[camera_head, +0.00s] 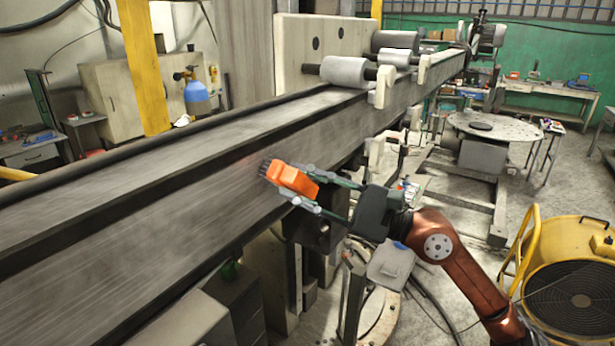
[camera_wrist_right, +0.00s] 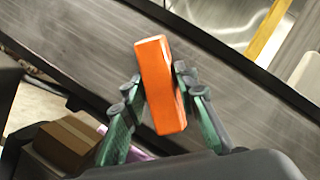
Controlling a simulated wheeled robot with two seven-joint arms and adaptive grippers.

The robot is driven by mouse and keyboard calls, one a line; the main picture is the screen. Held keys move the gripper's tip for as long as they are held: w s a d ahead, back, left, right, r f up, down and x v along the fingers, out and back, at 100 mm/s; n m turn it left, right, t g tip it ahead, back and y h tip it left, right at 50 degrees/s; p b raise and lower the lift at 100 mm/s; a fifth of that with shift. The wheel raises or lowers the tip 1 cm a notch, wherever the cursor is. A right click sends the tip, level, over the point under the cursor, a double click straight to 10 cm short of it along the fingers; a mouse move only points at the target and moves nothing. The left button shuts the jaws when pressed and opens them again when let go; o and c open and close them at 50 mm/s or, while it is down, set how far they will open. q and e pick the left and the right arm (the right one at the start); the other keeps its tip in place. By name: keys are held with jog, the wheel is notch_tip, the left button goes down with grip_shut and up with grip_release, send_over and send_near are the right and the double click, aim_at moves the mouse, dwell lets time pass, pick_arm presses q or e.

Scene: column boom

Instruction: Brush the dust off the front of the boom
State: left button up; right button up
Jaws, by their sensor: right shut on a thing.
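The boom (camera_head: 160,197) is a long grey metal beam running from the lower left to the back right. Its front side face looks streaked and dusty, and it also shows in the right wrist view (camera_wrist_right: 85,55). My right gripper (camera_head: 308,189) is shut on an orange brush (camera_head: 292,178). The brush's dark bristles point at the boom's front face and seem to touch it; exact contact is hard to tell. In the right wrist view the orange block of the brush (camera_wrist_right: 160,85) sits between the fingers and hides its bristles. My left gripper is not in view.
Rollers (camera_head: 345,71) and a pale upright plate (camera_head: 320,45) stand on the boom's far part. A yellow fan (camera_head: 570,260) stands at the lower right. A round table (camera_head: 500,128) is behind my right arm. A cardboard box (camera_wrist_right: 68,143) shows below the boom.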

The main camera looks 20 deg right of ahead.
aim_at(287, 184)
jog(key=s+a+p, duration=0.1)
jog(key=s+a+r+p, duration=0.1)
jog(key=a, duration=0.1)
jog(key=shift+s+a+p, duration=0.1)
jog(key=shift+s+p, duration=0.2)
jog(key=shift+w+d+b, duration=0.6)
jog(key=shift+d+b, duration=0.05)
jog(key=shift+b, duration=0.45)
jog(key=shift+w+d+r+b, duration=0.1)
jog(key=shift+w+d+b, duration=0.55)
jog(key=shift+d, duration=0.2)
jog(key=shift+w+d+b, duration=0.35)
jog(key=shift+d+b, duration=0.1)
jog(key=shift+d, duration=0.05)
jog(key=w+d+b, duration=0.3)
jog(key=w+d, duration=0.7)
jog(key=d, duration=0.3)
dwell(0.4)
